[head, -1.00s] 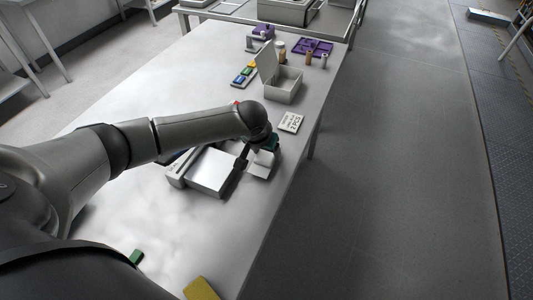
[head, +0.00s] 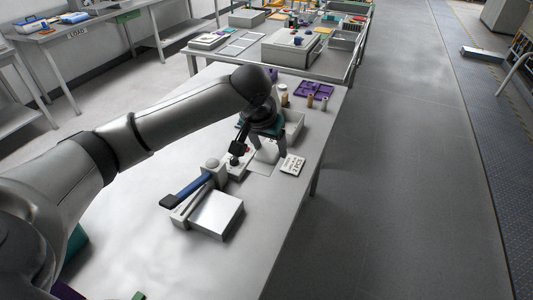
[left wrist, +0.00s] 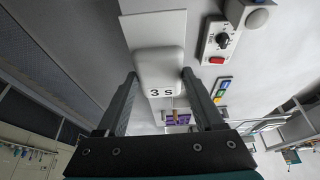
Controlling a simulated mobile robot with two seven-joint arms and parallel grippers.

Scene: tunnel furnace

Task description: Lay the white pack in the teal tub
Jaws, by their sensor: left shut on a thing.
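My left gripper (head: 264,148) is shut on the white pack (left wrist: 160,72), a rounded block whose face is marked "3 S" in the left wrist view. That view shows a finger on each side of it. In the head view the pack (head: 267,153) is small and partly hidden by the fingers, above a pale square on the table. A teal shape (head: 75,243) at the lower left is mostly behind my arm; I cannot tell whether it is the teal tub. My right gripper is out of view.
A device with a blue lever (head: 187,191) and a silver plate (head: 216,213) stands nearer me. A "1 PCS" card (head: 292,164) and an open grey box (head: 294,127) are beside and behind the gripper. A red-buttoned control box (left wrist: 219,42) is close.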

